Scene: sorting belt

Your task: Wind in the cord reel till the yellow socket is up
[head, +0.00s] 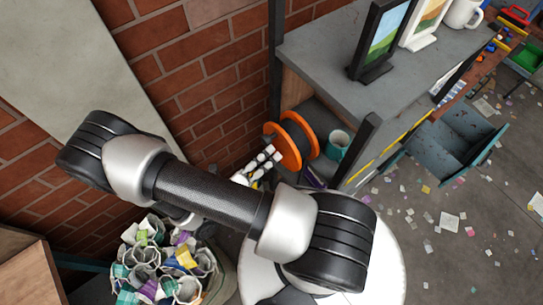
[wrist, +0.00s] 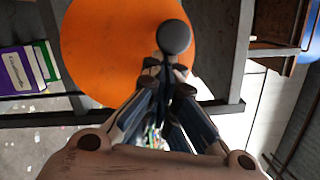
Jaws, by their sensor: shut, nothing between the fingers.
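The cord reel (head: 284,147) stands on the lower shelf with two orange discs. In the wrist view its orange disc (wrist: 105,45) fills the upper middle. A dark round knob (wrist: 174,37) shows in front of the disc, just beyond my fingertips. My gripper (wrist: 165,75) is shut and holds nothing. I cannot tell whether the fingertips touch the knob. In the head view my gripper (head: 272,154) is close to the reel's left face. I do not see the yellow socket or the cord in either view.
A teal mug (head: 338,144) stands right of the reel. Picture frames (head: 381,38) and a white mug (head: 463,13) stand on the grey top (head: 325,48). A brick wall (head: 180,55) is to the left. A bin of crumpled cups (head: 165,265) is below. Litter covers the floor.

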